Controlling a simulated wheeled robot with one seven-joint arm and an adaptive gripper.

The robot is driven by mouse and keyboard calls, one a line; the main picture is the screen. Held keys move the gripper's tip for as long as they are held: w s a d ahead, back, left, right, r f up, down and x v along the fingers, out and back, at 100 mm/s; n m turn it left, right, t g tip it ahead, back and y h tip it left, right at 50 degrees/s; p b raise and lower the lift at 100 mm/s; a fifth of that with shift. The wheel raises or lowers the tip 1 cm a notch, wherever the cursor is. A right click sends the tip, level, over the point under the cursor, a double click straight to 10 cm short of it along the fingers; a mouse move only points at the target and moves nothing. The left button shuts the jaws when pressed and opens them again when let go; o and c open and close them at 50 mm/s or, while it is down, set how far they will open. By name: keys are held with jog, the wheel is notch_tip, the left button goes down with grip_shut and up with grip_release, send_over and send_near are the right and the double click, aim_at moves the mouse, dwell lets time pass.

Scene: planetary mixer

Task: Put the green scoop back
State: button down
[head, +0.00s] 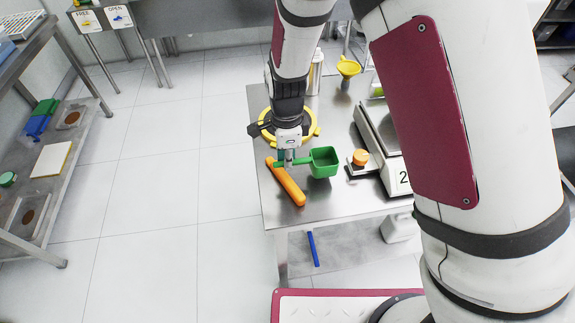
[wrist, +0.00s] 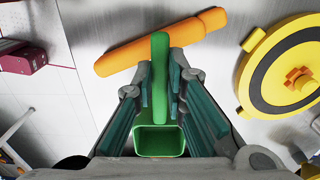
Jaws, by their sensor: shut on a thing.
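The green scoop (head: 323,162) is in my gripper (head: 287,159), over the front left part of the steel table. My gripper is shut on its handle, and the bowl points to the right in the head view. In the wrist view the handle (wrist: 160,62) lies between the two fingers of my gripper (wrist: 160,72). The square bowl (wrist: 160,141) shows nearer the wrist. The far end of the handle overlaps an orange bar-like thing (wrist: 150,47) in the picture. I cannot tell the exact height of the scoop above the table.
The orange bar (head: 289,187) lies at the table's left edge. A yellow round lid (wrist: 292,68) lies behind my gripper. A scale (head: 384,148) marked 2 and an orange-topped item (head: 360,157) stand to the right. A yellow funnel (head: 348,68) is farther back. The table's front strip is bare.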

jog(key=shift+f+p, duration=0.3)
jog(key=shift+f, duration=1.3)
jog(key=shift+f, duration=0.1)
jog(key=c, duration=1.6)
grip_release()
notch_tip(320, 180, up, 11)
jog(key=shift+b, duration=0.5)
jog(key=s+d+r+n+t+y, duration=0.1)
jog(key=s+d+r+n, duration=0.2)
jog(key=d+r, duration=0.35)
jog(key=s+d+r+n+t, duration=0.15)
jog(key=d+r+n, duration=0.25)
jog(key=r, duration=0.6)
jog(key=s+d+r+n+t, duration=0.1)
jog(key=s+d+r+n, duration=0.2)
jog(key=s, duration=0.4)
jog(key=s+d+r+n+t+h, duration=0.1)
jog(key=s+d+r+n+t, duration=0.1)
jog(key=s+d+r+n, duration=0.2)
jog(key=s+d+n, duration=0.1)
jog(key=s+d, duration=0.1)
jog(key=s, duration=0.1)
jog(key=shift+d+n, duration=0.4)
